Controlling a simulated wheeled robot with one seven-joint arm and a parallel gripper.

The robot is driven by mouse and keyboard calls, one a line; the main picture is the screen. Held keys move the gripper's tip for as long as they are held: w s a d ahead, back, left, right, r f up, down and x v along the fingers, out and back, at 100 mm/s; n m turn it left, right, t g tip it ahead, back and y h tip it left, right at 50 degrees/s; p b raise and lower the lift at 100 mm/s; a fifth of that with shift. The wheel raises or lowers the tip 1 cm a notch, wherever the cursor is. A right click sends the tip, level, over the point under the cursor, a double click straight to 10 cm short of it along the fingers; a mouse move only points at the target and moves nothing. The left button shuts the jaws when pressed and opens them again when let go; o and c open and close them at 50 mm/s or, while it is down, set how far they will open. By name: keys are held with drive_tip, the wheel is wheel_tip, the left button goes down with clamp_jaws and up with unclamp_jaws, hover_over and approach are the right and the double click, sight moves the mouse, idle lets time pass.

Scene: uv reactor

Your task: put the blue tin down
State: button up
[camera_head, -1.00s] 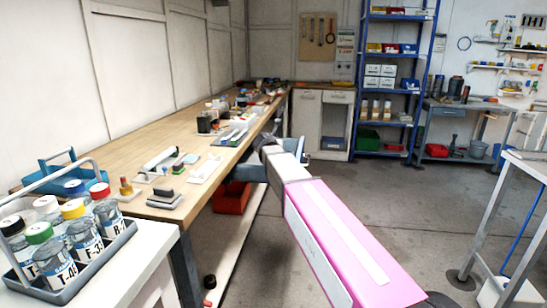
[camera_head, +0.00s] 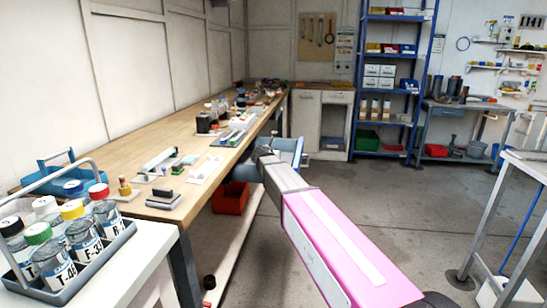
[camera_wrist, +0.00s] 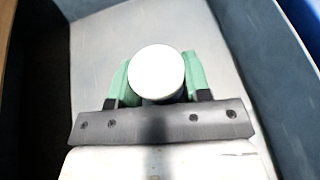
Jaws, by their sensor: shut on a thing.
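My gripper (camera_wrist: 155,80) shows in the wrist view with green fingers on both sides of a round tin with a white top (camera_wrist: 156,72). It is shut on this tin. The tin's side is mostly hidden, so I cannot make out its colour. Below it lies a pale blue-grey surface (camera_wrist: 105,60) with a raised wall on the right. I cannot tell whether the tin touches that surface. In the head view my arm reaches to a blue container (camera_head: 291,148) beside the bench, and the fingers and tin are hidden there.
A long wooden bench (camera_head: 125,145) with many small items runs along the left wall. A grey rack (camera_head: 85,262) of labelled jars stands near left. A red bin (camera_head: 231,198) sits under the bench. A blue shelf (camera_head: 362,80) stands behind. The floor (camera_head: 400,205) at right is open.

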drive_tip(key=shift+f, duration=0.45)
drive_tip(key=shift+s+f, duration=0.1)
drive_tip(key=shift+f, duration=0.1)
drive_tip(key=o, duration=0.9)
drive_tip(key=shift+s+r, duration=0.1)
drive_tip(key=shift+r, duration=0.4)
drive_tip(key=v, duration=0.6)
drive_tip(key=shift+s+a+r, duration=0.15)
drive_tip(key=shift+s+r, duration=0.15)
drive_tip(key=shift+r, duration=0.05)
drive_tip(key=shift+s+a+r, duration=0.1)
drive_tip(key=shift+s+r, duration=0.05)
drive_tip(key=shift+s, duration=0.05)
